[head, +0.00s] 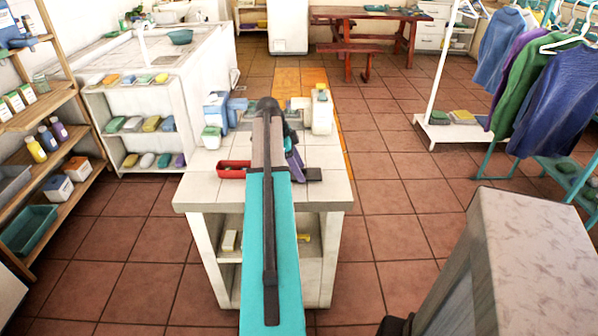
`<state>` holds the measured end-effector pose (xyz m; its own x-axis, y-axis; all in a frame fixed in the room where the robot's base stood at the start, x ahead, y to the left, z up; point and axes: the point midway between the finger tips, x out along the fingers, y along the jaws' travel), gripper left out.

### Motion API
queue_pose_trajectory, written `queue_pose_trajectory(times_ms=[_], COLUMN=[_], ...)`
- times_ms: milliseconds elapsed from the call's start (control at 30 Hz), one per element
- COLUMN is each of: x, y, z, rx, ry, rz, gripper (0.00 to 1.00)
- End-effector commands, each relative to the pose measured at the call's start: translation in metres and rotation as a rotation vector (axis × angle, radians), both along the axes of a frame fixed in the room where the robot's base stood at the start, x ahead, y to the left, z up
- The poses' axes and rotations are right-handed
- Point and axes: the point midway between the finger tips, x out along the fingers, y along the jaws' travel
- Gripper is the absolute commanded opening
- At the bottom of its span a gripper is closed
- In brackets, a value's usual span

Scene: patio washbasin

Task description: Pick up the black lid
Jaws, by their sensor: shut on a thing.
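My arm reaches over the white tiled counter, and my gripper (302,172) is low at its right side, partly hidden behind the arm. It is shut on a small dark, flat piece that looks like the black lid (314,175). The piece is at or just above the countertop; the gap, if any, cannot be made out. The fingertips are too small and dark to see clearly.
A red tray (233,170) lies left of my arm on the counter (205,188). Blue and white containers (216,110) stand at the back left, and a white bottle (322,110) at the back right. Shelves (50,125) line the left; open floor (390,190) lies right.

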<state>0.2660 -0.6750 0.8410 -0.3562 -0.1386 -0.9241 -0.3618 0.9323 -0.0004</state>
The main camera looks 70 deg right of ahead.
Motion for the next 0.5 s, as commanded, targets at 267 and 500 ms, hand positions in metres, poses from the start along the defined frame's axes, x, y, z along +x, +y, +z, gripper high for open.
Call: queue_pose_trajectory(times_ms=[267, 500], x=[0.0, -0.008], y=[-0.001, 0.006], z=[0.018, 0.032], rx=[-0.001, 0.0], ry=[0.0, 0.0], rz=[0.0, -0.002], gripper=[0.32, 0.32])
